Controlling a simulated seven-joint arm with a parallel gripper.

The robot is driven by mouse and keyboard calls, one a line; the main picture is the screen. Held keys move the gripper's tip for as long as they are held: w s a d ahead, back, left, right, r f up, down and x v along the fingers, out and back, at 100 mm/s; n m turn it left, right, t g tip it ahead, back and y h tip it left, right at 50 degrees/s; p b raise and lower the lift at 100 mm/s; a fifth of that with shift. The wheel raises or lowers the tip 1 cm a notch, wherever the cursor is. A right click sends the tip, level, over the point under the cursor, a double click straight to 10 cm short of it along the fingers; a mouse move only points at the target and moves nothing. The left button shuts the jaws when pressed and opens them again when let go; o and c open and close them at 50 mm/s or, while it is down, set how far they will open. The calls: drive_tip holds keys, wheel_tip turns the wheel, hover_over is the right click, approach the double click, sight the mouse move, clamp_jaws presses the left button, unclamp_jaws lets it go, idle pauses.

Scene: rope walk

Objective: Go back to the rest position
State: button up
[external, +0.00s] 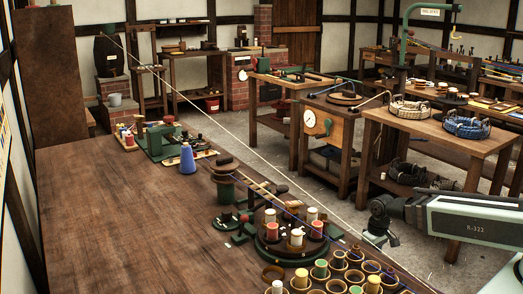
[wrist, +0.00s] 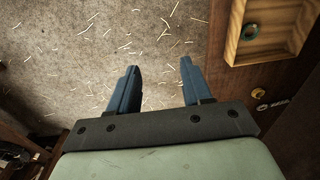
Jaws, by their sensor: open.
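My gripper (wrist: 159,66) is open and empty in the wrist view, its two blue fingers apart over a bare floor (wrist: 60,65) strewn with straw-like bits. In the external view my arm (external: 470,218) reaches in from the right. Its dark wrist (external: 382,206) is beyond the right edge of the workbench (external: 95,200), with a pale green part below it. The fingers are too small to make out there. Nothing is between the fingers.
The bench holds a round green stand with bobbins (external: 290,235), several cups with bobbins (external: 335,270) and a blue cone (external: 187,159). A long cord (external: 270,165) crosses the room diagonally. A wooden tray (wrist: 270,30) is right of the fingers. Floor lies below them.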

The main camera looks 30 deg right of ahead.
drive_tip(key=s+d+f+g, duration=0.1)
drive_tip(key=s+f+g, duration=0.1)
drive_tip(key=s+f, duration=0.5)
drive_tip(key=s+d+f+g, duration=0.2)
drive_tip(key=s+f, duration=0.5)
drive_tip(key=s, duration=0.7)
drive_tip(key=s+d+f+g, duration=0.1)
drive_tip(key=s+f+g, duration=0.2)
drive_tip(key=s+f, duration=0.4)
drive_tip(key=s, duration=0.3)
drive_tip(key=shift+s+d+f+m+h, duration=0.15)
drive_tip(key=shift+d+f+m+h, duration=0.15)
drive_tip(key=shift+d+h, duration=0.1)
idle(0.7)
